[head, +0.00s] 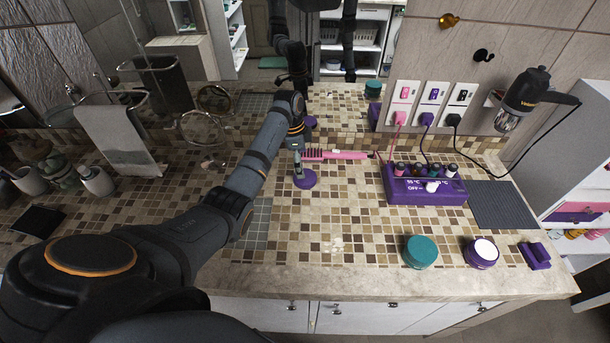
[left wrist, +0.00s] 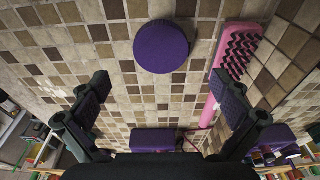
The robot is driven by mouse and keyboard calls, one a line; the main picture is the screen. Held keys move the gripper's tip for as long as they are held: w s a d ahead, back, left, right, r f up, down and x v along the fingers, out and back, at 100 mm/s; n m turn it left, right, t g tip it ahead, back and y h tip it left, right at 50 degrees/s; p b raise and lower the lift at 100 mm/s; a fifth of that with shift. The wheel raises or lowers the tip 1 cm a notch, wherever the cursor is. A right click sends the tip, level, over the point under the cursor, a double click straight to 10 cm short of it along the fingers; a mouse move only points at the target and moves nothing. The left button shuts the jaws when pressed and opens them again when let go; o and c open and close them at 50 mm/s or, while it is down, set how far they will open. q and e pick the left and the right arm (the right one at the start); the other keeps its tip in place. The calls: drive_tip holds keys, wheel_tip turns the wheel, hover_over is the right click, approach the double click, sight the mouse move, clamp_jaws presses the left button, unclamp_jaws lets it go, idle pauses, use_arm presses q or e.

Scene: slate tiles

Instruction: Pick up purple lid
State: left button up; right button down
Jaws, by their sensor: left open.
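The purple lid (head: 305,180) is a round disc lying flat on the tiled counter, just below my left gripper (head: 297,152) in the head view. In the left wrist view the purple lid (left wrist: 161,47) lies ahead of the fingertips, near the top middle. My left gripper (left wrist: 160,92) has its fingers spread wide with nothing between them. The lid is apart from both fingers. My right gripper is not in view.
A pink brush (head: 333,155) lies close to the lid, at its right in the wrist view (left wrist: 236,52). A purple power box (head: 425,190) stands further right. A teal jar (head: 420,253) and a purple jar (head: 481,253) stand near the front edge. A mirror backs the counter.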

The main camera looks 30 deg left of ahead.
sight(305, 179)
use_arm(q)
drive_tip(key=shift+w+d+f, duration=0.1)
drive_tip(key=shift+w+f, duration=0.05)
drive_tip(key=shift+f, duration=0.65)
drive_tip(key=f, duration=0.1)
drive_tip(key=f+p, duration=0.1)
drive_tip(key=f, duration=0.1)
drive_tip(key=shift+d+f, duration=0.3)
drive_tip(key=shift+f, duration=0.1)
drive_tip(key=shift+w+f, duration=0.1)
drive_tip(key=shift+f, duration=0.25)
drive_tip(key=c, duration=0.9)
drive_tip(key=shift+c, duration=0.3)
use_arm(e)
drive_tip(key=shift+w+a+r, duration=0.15)
drive_tip(key=shift+w+r, duration=0.3)
drive_tip(key=shift+w, duration=0.15)
drive_tip(key=shift+w+a+r, duration=0.15)
drive_tip(key=shift+w+r, duration=0.25)
drive_tip(key=shift+w, duration=0.15)
use_arm(q)
drive_tip(key=shift+r, duration=0.1)
